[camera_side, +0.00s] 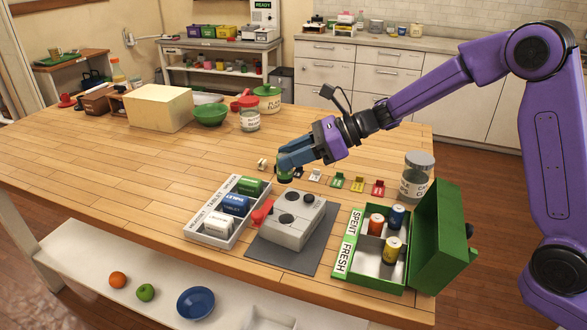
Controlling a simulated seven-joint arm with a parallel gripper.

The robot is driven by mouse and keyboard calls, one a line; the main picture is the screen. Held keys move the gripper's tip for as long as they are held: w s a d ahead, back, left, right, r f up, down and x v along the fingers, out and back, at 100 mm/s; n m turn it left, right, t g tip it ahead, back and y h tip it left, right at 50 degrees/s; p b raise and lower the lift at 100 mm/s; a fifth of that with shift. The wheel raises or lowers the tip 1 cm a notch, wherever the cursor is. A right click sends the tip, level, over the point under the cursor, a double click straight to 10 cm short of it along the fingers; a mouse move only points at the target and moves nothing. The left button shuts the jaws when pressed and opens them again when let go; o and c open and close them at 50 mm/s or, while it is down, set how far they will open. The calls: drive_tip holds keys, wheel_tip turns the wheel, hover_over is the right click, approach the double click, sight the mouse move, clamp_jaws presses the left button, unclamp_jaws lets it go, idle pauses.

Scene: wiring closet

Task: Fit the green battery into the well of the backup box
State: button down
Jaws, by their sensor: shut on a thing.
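The green battery (285,174) is held upright in my gripper (286,164), whose blue fingers are shut around its upper part. It is in the air just behind the backup box, and the exact gap is hard to tell. The backup box (306,228) is a light grey block on a dark grey mat (265,256). The inside of the openings cannot be seen.
Left is a grey tray (201,238) with green, blue and white packs. Small coloured tags (357,184) and a lidded jar (417,178) stand behind.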

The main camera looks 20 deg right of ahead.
drive_tip(key=shift+f, duration=1.95)
drive_tip(key=shift+s, duration=0.1)
drive_tip(key=shift+f, duration=2.75)
drive_tip(key=shift+f, duration=2.35)
drive_tip(key=c, duration=0.7)
unclamp_jaws()
drive_tip(key=shift+d, duration=0.1)
drive_tip(key=shift+v, duration=2.45)
